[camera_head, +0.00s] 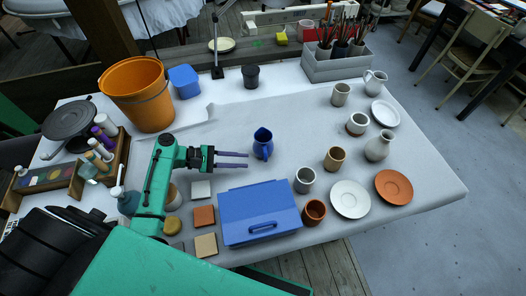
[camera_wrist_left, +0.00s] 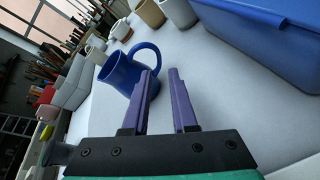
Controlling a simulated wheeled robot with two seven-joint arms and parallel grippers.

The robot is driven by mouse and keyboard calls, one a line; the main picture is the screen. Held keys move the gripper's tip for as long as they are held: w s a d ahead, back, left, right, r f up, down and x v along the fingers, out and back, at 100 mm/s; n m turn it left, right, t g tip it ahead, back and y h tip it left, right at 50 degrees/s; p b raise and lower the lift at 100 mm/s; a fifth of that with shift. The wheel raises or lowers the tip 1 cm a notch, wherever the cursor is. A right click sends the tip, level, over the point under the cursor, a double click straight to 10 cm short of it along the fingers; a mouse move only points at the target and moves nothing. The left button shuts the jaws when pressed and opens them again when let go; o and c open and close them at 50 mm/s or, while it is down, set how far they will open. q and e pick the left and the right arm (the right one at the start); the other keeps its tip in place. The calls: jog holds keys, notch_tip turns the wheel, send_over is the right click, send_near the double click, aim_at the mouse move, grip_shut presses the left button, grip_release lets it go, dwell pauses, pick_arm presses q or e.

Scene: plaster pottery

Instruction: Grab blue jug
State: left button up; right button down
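The blue jug (camera_head: 262,146) stands upright on the white table, near its middle. In the left wrist view the jug (camera_wrist_left: 121,74) is left of the fingers, and its handle curves toward them. My left gripper (camera_head: 248,160) is open, its two purple fingers pointing right, just left of and nearer than the jug. In the wrist view the left gripper (camera_wrist_left: 160,70) has a clear gap with nothing held. Its left finger overlaps the jug's edge in the picture; I cannot tell whether they touch. My right gripper is not in view.
A blue lidded box (camera_head: 258,205) lies close on the near side. Cups such as a grey one (camera_head: 304,181) stand to the right, with a white plate (camera_head: 350,199) and an orange one (camera_head: 394,187). An orange bucket (camera_head: 138,95) stands back left. Table behind the jug is clear.

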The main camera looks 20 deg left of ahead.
aim_at(265, 161)
pick_arm(q)
jog(key=b+x, duration=0.5)
jog(key=x, duration=0.3)
jog(key=shift+w+d+f, duration=0.2)
jog(key=shift+w+f, duration=0.05)
jog(key=shift+f, duration=0.05)
jog(key=shift+d+r, duration=0.1)
jog(key=shift+r, duration=0.05)
grip_shut()
dwell(0.7)
